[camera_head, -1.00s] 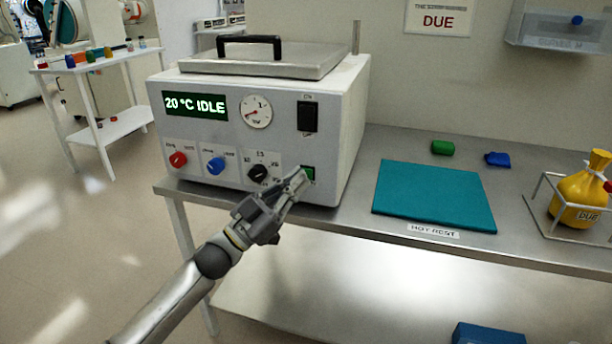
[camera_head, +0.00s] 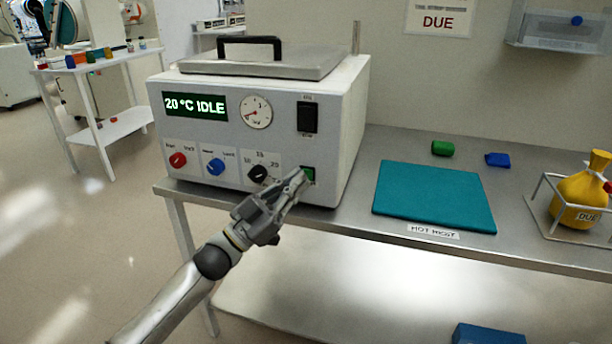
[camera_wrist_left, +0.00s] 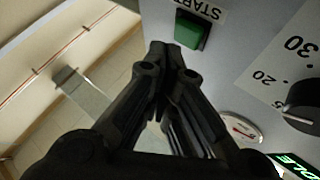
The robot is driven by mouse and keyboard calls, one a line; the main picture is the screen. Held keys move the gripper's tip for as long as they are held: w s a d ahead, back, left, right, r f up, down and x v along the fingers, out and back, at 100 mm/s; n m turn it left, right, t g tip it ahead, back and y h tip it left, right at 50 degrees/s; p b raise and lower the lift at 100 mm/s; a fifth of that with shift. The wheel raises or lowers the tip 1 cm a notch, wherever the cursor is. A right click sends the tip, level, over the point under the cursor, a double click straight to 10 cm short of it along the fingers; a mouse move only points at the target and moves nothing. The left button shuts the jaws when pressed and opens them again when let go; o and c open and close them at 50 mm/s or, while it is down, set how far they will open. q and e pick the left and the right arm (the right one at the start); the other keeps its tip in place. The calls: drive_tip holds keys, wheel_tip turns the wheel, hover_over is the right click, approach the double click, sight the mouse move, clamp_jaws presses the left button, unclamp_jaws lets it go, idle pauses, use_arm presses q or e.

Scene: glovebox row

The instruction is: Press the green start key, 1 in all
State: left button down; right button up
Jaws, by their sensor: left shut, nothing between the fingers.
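The green start key (camera_head: 308,174) is at the lower right of the white machine's front panel (camera_head: 228,147), partly hidden by my gripper in the head view. In the left wrist view the green key (camera_wrist_left: 191,30) shows whole beside a START label. My left gripper (camera_head: 302,178) is shut and empty, with its tips right by the key. In the left wrist view its fingertips (camera_wrist_left: 166,48) are just left of and below the key; I cannot tell whether they touch the panel. The display (camera_head: 195,105) reads 20 °C IDLE. My right gripper is not in view.
The panel also has a red knob (camera_head: 178,160), a blue knob (camera_head: 216,166), a black knob (camera_head: 257,174), a gauge (camera_head: 256,112) and a black switch (camera_head: 307,117). A teal mat (camera_head: 434,196) lies right of the machine.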

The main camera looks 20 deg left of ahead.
use_arm(q)
drive_tip(key=shift+w+r, duration=0.1)
drive_tip(key=shift+w, duration=0.1)
drive_tip(key=shift+w, duration=0.2)
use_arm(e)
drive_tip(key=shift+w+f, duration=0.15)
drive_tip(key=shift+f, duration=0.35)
use_arm(q)
drive_tip(key=shift+w, duration=0.2)
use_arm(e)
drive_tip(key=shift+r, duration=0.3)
